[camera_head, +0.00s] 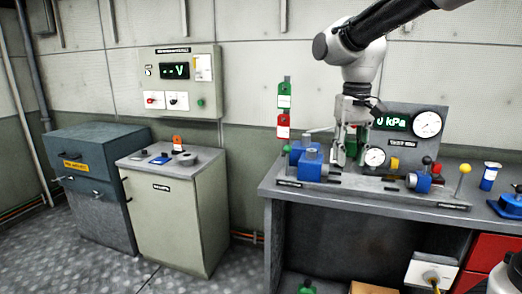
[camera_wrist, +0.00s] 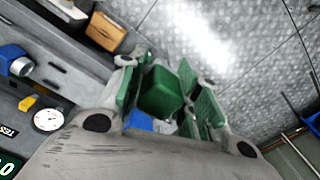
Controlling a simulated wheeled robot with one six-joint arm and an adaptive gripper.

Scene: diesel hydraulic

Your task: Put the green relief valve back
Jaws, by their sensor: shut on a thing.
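My gripper (camera_head: 350,150) points down over the left part of the grey test bench (camera_head: 300,190), in front of the wall panel. It is shut on the green relief valve (camera_wrist: 162,92), a blocky green body between its green-padded fingers in the wrist view. In the head view the fingers largely hide the valve. Blue blocks (camera_head: 311,166) on the rig's base plate stand just left of the gripper. In the wrist view a bit of blue (camera_wrist: 140,120) shows below the valve. I cannot tell whether the valve touches the rig.
A small gauge (camera_head: 375,157) stands close right of the gripper, before the kPa display panel (camera_head: 410,123). Further right are a blue part (camera_head: 420,182), a yellow-knobbed lever (camera_head: 463,170) and a blue-and-white can (camera_head: 489,177). A cabinet (camera_head: 175,215) stands left of the bench, with floor between.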

